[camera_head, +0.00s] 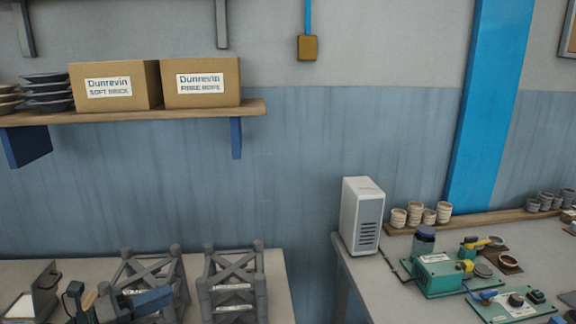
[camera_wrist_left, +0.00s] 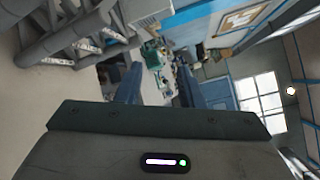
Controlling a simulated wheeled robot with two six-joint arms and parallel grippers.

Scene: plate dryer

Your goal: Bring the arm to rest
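My left gripper (camera_head: 118,300) is low at the left of the head view, above the left table and in front of a grey rack (camera_head: 175,272). In the left wrist view its two blue fingers (camera_wrist_left: 160,88) stand apart, with nothing visible between them. The picture there is tilted, with grey rack bars at the upper left. My right gripper shows in neither view.
A second grey rack (camera_head: 233,285) stands to the right on the left table (camera_head: 276,285). A shelf (camera_head: 200,112) above holds two cartons (camera_head: 201,82) and stacked dishes (camera_head: 47,92). The right bench (camera_head: 400,298) bears a white unit (camera_head: 361,216) and green devices (camera_head: 437,275).

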